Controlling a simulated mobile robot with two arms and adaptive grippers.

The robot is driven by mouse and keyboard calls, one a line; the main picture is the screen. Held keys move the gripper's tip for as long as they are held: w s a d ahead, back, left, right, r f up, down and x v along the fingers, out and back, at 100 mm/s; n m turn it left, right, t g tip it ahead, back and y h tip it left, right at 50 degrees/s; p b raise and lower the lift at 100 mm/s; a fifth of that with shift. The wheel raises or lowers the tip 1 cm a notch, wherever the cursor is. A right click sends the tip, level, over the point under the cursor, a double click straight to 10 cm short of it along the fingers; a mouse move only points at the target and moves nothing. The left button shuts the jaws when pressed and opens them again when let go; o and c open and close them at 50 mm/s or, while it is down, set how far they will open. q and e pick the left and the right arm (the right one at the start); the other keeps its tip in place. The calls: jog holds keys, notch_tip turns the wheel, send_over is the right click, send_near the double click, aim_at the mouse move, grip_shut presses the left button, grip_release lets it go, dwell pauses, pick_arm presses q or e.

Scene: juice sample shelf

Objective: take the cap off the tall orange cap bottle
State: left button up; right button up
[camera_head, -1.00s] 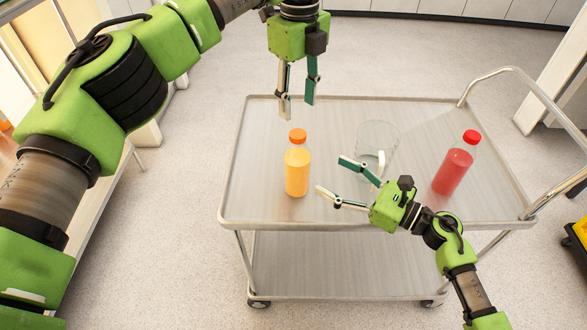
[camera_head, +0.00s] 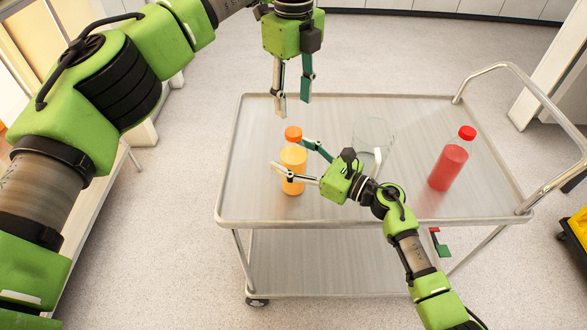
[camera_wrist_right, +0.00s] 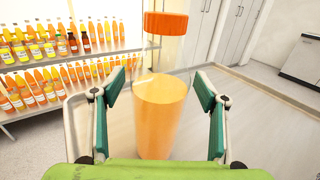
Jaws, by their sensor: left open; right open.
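The tall orange cap bottle (camera_head: 293,157) stands upright on the cart with its orange cap (camera_head: 293,133) on. My right gripper (camera_head: 290,158) is open at the bottle's body, with a finger on either side. In the right wrist view the bottle's body (camera_wrist_right: 160,115) stands between the open fingers (camera_wrist_right: 160,112), with a visible gap on each side, and the orange cap (camera_wrist_right: 165,22) is above. My left gripper (camera_head: 292,97) is open and empty, pointing down above the bottle, its tips apart from the cap.
A clear glass container (camera_head: 373,135) stands behind my right gripper, partly hidden. A bottle of red juice with a red cap (camera_head: 448,164) stands at the cart's right. The cart top (camera_head: 250,190) is bare at left. Shelves of bottles (camera_wrist_right: 75,50) show in the right wrist view.

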aim_at(293, 131)
grip_shut()
pick_arm(q)
jog(key=m, duration=0.5)
jog(key=shift+m, duration=0.4)
jog(key=m, duration=2.7)
jog(key=shift+m, duration=0.4)
jog(key=m, duration=1.5)
jog(key=shift+m, duration=0.4)
jog(key=shift+f, duration=4)
